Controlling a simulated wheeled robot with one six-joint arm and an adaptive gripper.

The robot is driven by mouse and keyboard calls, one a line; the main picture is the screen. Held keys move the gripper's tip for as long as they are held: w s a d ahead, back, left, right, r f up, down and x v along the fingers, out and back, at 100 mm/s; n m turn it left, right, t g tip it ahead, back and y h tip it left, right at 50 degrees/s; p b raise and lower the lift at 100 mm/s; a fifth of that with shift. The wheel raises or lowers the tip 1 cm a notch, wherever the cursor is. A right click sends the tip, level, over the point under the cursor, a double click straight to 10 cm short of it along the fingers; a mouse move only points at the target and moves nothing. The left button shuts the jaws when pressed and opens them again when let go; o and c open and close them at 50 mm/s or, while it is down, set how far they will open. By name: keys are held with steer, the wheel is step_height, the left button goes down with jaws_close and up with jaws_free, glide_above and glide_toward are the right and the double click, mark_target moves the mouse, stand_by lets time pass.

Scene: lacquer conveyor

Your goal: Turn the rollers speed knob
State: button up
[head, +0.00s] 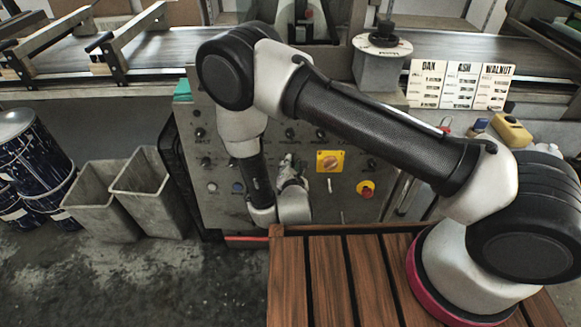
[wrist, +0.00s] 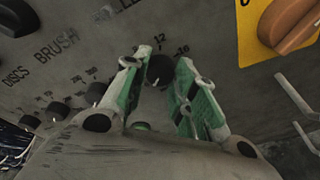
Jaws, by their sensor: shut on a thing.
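The grey control panel (head: 225,185) stands ahead of me, and its face fills the wrist view (wrist: 60,75). A black round knob (wrist: 160,72) sits between my fingertips in the wrist view, with the marks 12 and 16 beside it. A partly cut-off label with the letters "LLE" shows above it, fitting the rollers knob. My gripper (wrist: 157,66) has green-padded fingers, one on each side of this knob, shut on it. In the head view my gripper (head: 287,168) is at the panel's middle, and the knob is hidden there.
An orange rotary switch on a yellow plate (head: 330,161) and a red knob on yellow (head: 366,189) are right of my gripper. Other black knobs (wrist: 57,110) line the panel. Grey bins (head: 150,190) stand left, and a slatted wooden platform (head: 310,275) lies in front.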

steer(key=shift+a, duration=0.1)
steer(key=o, duration=1.1)
steer(key=shift+c, duration=0.2)
